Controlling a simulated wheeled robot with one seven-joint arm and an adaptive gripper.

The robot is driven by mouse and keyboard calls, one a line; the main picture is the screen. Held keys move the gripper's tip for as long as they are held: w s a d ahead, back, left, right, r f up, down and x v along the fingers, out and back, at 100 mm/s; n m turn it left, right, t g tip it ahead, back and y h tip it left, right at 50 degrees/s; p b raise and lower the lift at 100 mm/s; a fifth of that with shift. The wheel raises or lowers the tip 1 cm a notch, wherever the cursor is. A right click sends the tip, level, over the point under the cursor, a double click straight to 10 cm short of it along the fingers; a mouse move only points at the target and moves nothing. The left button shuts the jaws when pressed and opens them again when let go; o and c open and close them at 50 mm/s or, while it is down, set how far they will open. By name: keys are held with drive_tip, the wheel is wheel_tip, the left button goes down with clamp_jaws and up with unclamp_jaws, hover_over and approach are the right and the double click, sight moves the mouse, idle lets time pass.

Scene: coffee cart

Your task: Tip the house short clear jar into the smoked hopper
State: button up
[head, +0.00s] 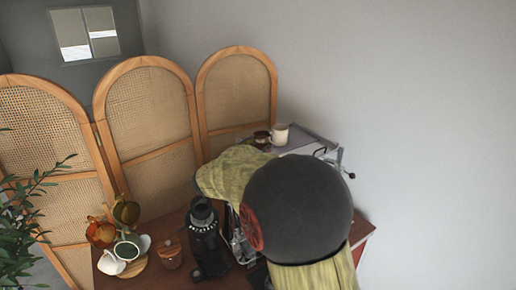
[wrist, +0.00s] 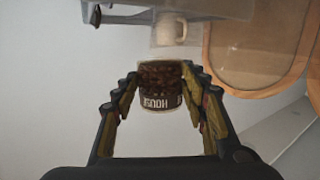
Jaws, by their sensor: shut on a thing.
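The house short clear jar (wrist: 160,87) holds dark beans and carries a dark label reading HOUSE. My gripper (wrist: 160,90) is shut on it, one finger on each side. In the head view my arm hides most of the gripper. A small dark jar (head: 262,138) shows just past the sleeve; I cannot tell for sure that it is the held one. The smoked hopper (head: 202,212) tops the black grinder (head: 207,252) on the cart, left of my arm.
A cream mug (head: 280,134) stands on the grey back surface. A lidded brown pot (head: 171,252), white cups (head: 112,262) and coloured glass pieces (head: 101,232) stand left of the grinder. A cane screen (head: 150,120) stands behind. The wall at right is bare.

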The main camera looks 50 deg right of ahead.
drive_tip(key=shift+w+a+f+n+t+h+b, duration=0.2)
drive_tip(key=shift+n+h+b, duration=0.3)
drive_tip(key=shift+n+b, duration=0.4)
drive_tip(key=shift+w+a+f+n+t+h+b, duration=0.2)
drive_tip(key=shift+n+h+b, duration=0.4)
drive_tip(key=shift+b, duration=0.4)
